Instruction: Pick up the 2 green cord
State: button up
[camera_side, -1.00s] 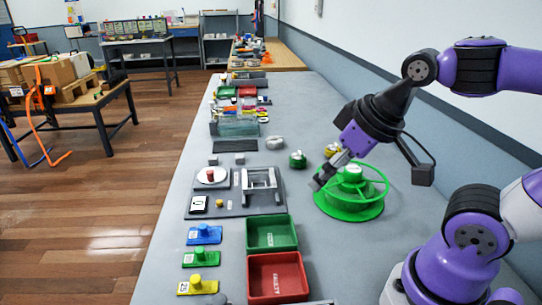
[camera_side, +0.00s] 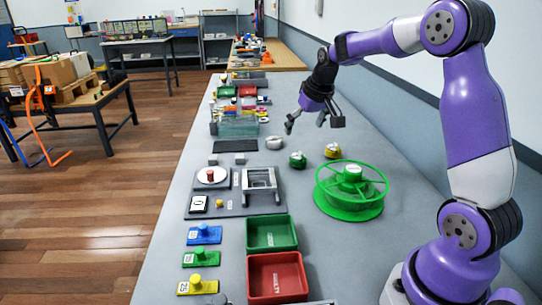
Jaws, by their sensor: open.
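A small green bundle (camera_side: 298,160) with a whitish top, which looks like the green cord, sits on the grey table; any number on it is too small to read. My gripper (camera_side: 306,125) is open and empty, pointing down. It hangs in the air and appears above the small bundles in the picture, apart from them. Its two fingers are spread wide.
A yellow bundle (camera_side: 332,151) and a whitish one (camera_side: 275,142) sit close to the green one. A green reel (camera_side: 350,212) stands nearer, at right. A grey fixture board (camera_side: 235,210) and green (camera_side: 272,246) and red (camera_side: 277,292) bins lie left and in front.

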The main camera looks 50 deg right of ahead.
jog(key=d+f, duration=0.2)
jog(key=d, duration=0.1)
send_over(298, 156)
jog(key=s, duration=0.2)
jog(key=f, duration=0.5)
jog(key=shift+w+a, duration=0.1)
jog(key=shift+a, duration=0.2)
jog(key=shift+x, duration=2.7)
jog(key=c, duration=1.3)
